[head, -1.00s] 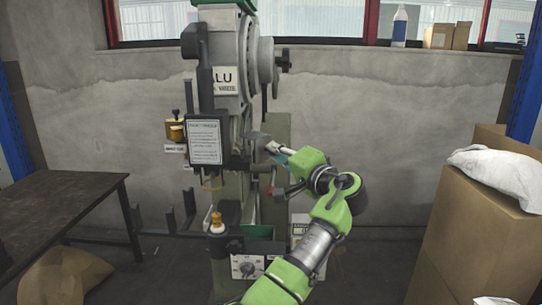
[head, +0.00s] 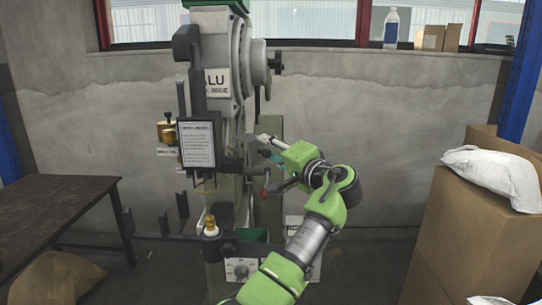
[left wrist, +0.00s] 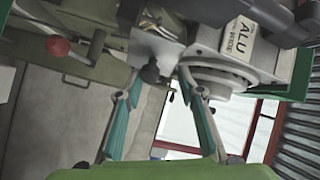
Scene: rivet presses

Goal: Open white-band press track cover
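One press stands in the head view, with a white ALU label (head: 217,82) on its grey upper body. The label also shows in the left wrist view (left wrist: 238,40). My left gripper (head: 262,148) is at the right side of the press, about level with the notice board. In the left wrist view my left gripper (left wrist: 160,90) has its teal fingers spread, with nothing held between them. Ahead of the fingers are a light metal plate (left wrist: 152,52) and a dark knob (left wrist: 150,72). I cannot tell which part is the track cover. My right gripper is not in view.
A framed notice (head: 198,144) hangs on the press front. A red ball-ended lever (left wrist: 57,46) is near the gripper. A dark table (head: 60,205) stands at left, and cardboard boxes (head: 470,235) with a white sack (head: 495,172) at right.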

